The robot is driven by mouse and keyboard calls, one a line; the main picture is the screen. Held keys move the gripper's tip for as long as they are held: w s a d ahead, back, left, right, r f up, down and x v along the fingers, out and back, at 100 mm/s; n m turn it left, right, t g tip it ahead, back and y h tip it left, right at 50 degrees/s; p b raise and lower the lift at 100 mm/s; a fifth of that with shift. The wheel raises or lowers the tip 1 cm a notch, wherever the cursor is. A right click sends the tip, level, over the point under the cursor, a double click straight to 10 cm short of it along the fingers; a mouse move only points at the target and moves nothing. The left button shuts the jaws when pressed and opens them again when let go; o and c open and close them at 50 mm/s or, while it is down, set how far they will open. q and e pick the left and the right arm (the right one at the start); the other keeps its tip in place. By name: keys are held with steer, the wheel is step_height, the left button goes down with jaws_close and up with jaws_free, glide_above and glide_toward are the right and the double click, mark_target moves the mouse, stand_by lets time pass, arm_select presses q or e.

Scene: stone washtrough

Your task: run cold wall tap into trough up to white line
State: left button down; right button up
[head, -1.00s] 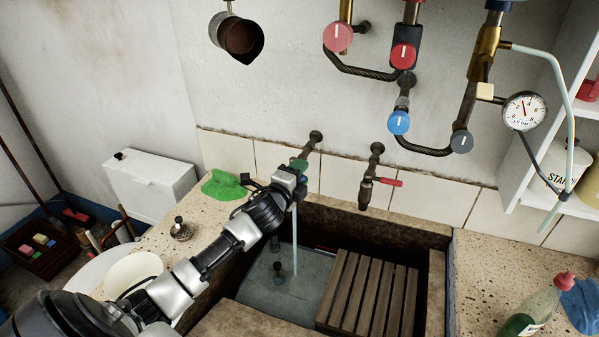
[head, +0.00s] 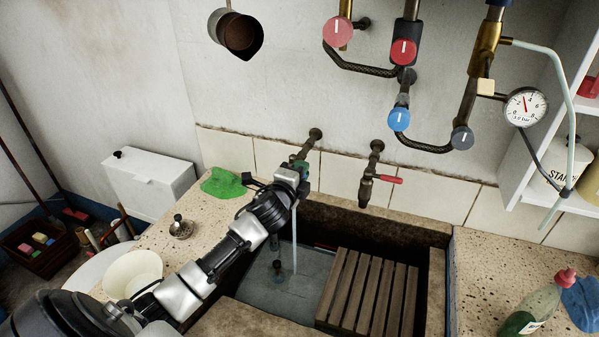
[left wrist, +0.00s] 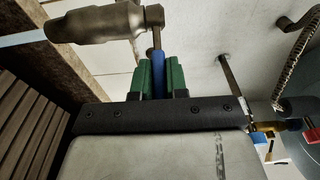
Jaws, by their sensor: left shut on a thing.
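The cold wall tap (head: 309,145) is on the tiled wall at the left back of the trough (head: 345,217). My left gripper (head: 301,168) is at this tap. In the left wrist view its green fingers (left wrist: 161,80) are shut on the blue tap handle (left wrist: 158,68), beside the metal tap body (left wrist: 95,22). A water stream (head: 294,240) falls from the tap into the trough, where shallow grey-blue water (head: 300,272) covers the visible floor. I cannot clearly make out the white line. My right gripper is not in view.
A wooden slatted rack (head: 368,290) fills the right of the trough. A second tap with a red lever (head: 387,179) is to the right. A green cloth (head: 225,183) and plug (head: 180,227) lie on the left ledge. Pipes and a gauge (head: 526,107) hang above.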

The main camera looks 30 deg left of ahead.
arm_select(q)
steer(key=w+n+g+y+b, duration=0.1)
steer(key=n+g+y+b, duration=0.2)
steer(key=y+b, duration=0.1)
steer(key=w+n+g+y+b, duration=0.2)
steer(key=n+y+b, duration=0.1)
steer(key=y+b, duration=0.1)
steer(key=w+d+n+g+y+b, duration=0.1)
steer(key=w+n+g+y+b, duration=0.1)
steer(key=n+g+y+b, duration=0.1)
steer(key=shift+r+n+g+y+b, duration=0.2)
steer(key=shift+n+g+y+b, duration=0.1)
steer(key=shift+n+y+b, duration=0.5)
steer(key=shift+r, duration=0.1)
steer(key=c, duration=1.2)
jaws_free()
steer(key=shift+c, duration=0.2)
steer(key=shift+o, duration=0.5)
steer(key=shift+f, duration=0.2)
steer(key=b+v, duration=0.1)
steer(key=v, duration=0.9)
steer(key=shift+d, duration=0.35)
steer(key=shift+s, duration=0.1)
